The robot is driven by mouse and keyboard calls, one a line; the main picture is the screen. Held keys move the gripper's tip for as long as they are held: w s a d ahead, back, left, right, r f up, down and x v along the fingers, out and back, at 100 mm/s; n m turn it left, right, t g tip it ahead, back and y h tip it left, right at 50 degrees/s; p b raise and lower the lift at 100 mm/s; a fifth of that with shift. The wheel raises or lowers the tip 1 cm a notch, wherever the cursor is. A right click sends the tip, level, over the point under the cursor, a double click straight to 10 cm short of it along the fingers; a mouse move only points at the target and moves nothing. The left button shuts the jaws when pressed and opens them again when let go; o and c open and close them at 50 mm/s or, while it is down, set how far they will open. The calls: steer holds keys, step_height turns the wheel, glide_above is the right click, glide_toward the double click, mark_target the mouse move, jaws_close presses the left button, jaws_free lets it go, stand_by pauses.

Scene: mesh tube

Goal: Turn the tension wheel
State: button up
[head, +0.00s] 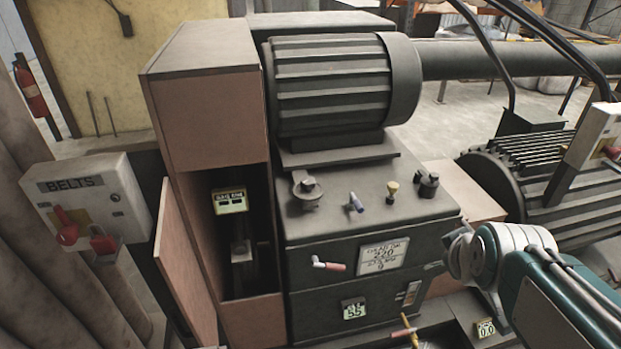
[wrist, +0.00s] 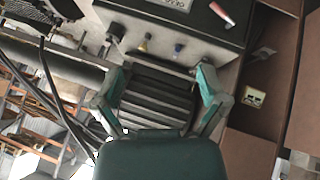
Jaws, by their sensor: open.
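No part is legibly marked as the tension wheel, so I cannot tell which one it is. A round grey knob with a raised grip (head: 306,190) sits on top of the dark machine at the left. A crank with a red handle (head: 328,264) is on the machine's front face; a red handle also shows in the wrist view (wrist: 219,14). My gripper (wrist: 165,68) is open and empty, its two fingers spread in front of the ribbed motor (wrist: 158,100). In the head view my arm is at the right, apart from these controls.
The ribbed motor also shows in the head view (head: 335,85). An open cabinet door (head: 186,265) stands left of the machine. A belts switch box (head: 88,210) with red levers is at the far left. A large ribbed drum (head: 545,190) is at the right.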

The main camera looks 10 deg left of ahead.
mark_target(308, 180)
steer(key=s+a+m+g+y, duration=0.35)
steer(key=a+m+g, duration=0.2)
steer(key=m, duration=0.55)
steer(key=w+a+f+m+y, duration=0.2)
steer(key=w+a+m+y, duration=0.5)
steer(key=w+a, duration=0.45)
steer(key=w+a+f+m+t+y, duration=0.25)
steer(key=w+f+m, duration=0.3)
steer(key=w, duration=0.45)
steer(key=w+a+f+m+t+y, duration=0.25)
steer(key=w+f+m, duration=0.3)
steer(key=w, duration=0.45)
steer(key=shift+m+g+y, duration=0.3)
steer(key=shift+g+y, duration=0.15)
steer(key=x, duration=1)
steer(key=shift+r, duration=0.2)
steer(key=shift+d, duration=0.1)
steer(key=c, duration=1.2)
